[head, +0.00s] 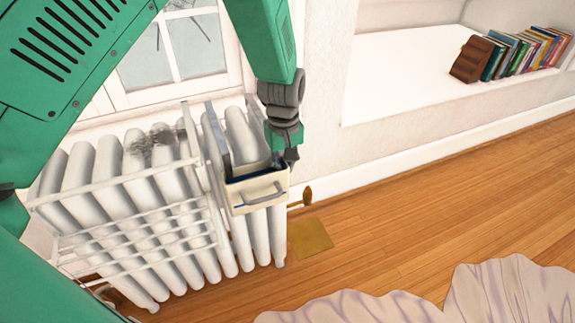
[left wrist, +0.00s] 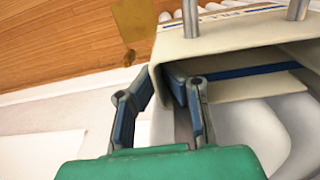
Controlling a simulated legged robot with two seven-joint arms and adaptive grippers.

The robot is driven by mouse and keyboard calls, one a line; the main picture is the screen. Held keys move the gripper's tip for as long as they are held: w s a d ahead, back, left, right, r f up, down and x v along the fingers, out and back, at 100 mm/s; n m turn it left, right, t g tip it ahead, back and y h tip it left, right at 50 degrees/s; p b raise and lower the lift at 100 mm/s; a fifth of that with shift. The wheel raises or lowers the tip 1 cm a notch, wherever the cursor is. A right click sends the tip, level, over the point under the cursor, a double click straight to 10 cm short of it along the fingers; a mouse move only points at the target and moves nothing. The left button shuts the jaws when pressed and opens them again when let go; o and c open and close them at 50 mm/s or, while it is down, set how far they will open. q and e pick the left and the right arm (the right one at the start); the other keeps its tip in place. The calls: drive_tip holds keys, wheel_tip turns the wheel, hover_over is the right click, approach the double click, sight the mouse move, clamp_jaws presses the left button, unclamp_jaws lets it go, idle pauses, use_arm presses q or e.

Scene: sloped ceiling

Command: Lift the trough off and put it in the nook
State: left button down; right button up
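The trough (head: 258,192) is a cream box with a handle on its front and a blue strip, hanging at the right end of the white radiator (head: 160,180). Grey upright pieces stand behind its opening. My left gripper (head: 288,155) is at its right end, pointing down. In the left wrist view the trough (left wrist: 225,45) fills the upper right, and my left gripper (left wrist: 160,84) has its fingers on either side of the trough's end wall, with gaps showing. The nook (head: 400,75) is a white recess in the wall at upper right. My right gripper is not in view.
A brown book end (head: 470,59) and a row of books (head: 530,52) stand at the nook's right; its left part is bare. A white rack (head: 150,215) hangs on the radiator beside the trough. A brass plate (head: 310,238) and a pale rug (head: 430,300) lie on the wood floor.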

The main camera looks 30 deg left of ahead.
use_arm(q)
drive_tip(key=shift+s+a+f, duration=0.1)
drive_tip(key=shift+a, duration=0.05)
drive_tip(key=shift+d, duration=0.4)
drive_tip(key=shift+a+r+p, duration=0.1)
drive_tip(key=shift+r+p, duration=1.35)
wheel_tip(320, 180, up, 3)
drive_tip(key=p, duration=0.3)
drive_tip(key=shift+f, duration=0.1)
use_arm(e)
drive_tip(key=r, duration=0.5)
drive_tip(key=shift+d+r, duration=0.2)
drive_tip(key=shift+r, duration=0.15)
use_arm(q)
drive_tip(key=shift+d, duration=0.25)
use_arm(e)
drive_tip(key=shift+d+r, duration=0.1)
